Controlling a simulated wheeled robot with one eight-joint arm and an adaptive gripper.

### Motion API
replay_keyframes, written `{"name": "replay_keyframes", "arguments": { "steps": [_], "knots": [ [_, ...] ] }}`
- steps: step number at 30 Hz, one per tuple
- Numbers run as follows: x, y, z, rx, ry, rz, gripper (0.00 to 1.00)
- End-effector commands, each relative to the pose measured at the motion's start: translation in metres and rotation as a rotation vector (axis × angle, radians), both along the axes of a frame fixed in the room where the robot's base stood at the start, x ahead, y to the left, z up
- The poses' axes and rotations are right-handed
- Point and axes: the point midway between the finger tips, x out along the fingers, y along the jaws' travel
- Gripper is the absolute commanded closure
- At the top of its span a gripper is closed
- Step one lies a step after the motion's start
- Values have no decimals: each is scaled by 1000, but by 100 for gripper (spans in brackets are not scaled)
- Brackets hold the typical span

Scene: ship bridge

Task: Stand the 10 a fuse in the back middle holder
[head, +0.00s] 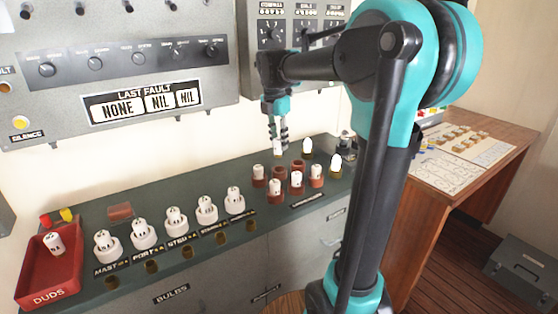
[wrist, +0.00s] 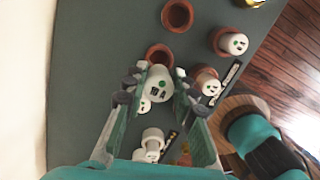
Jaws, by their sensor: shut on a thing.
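My gripper (head: 278,140) is shut on a white fuse (wrist: 159,84) with a green dot and dark lettering on its top, which looks like the 10 A fuse. It hangs roughly upright just above the back middle holder (head: 280,170), a reddish-brown cup. In the wrist view that holder (wrist: 160,52) shows partly behind the fuse and looks empty. The back right holder (wrist: 177,14) is empty. The back left holder (head: 258,183) has a white fuse in it. The front holders (head: 316,183) each have a white fuse.
White stepped fuse stands (head: 143,235) line the green counter (head: 190,262) to the left. A red duds tray (head: 48,282) holds one fuse at the far left. Lit bulbs (head: 336,161) stand right of the holders. The grey wall panel (head: 110,75) is behind.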

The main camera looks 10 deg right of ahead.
Motion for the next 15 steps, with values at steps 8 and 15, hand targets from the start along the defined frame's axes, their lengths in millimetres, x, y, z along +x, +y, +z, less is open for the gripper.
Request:
{"name": "replay_keyframes", "arguments": {
  "steps": [8, 15],
  "knots": [
    [0, 0, -34, 0, 0, 0, 100],
    [0, 0, -63, 0, 0, 0, 100]
  ]
}}
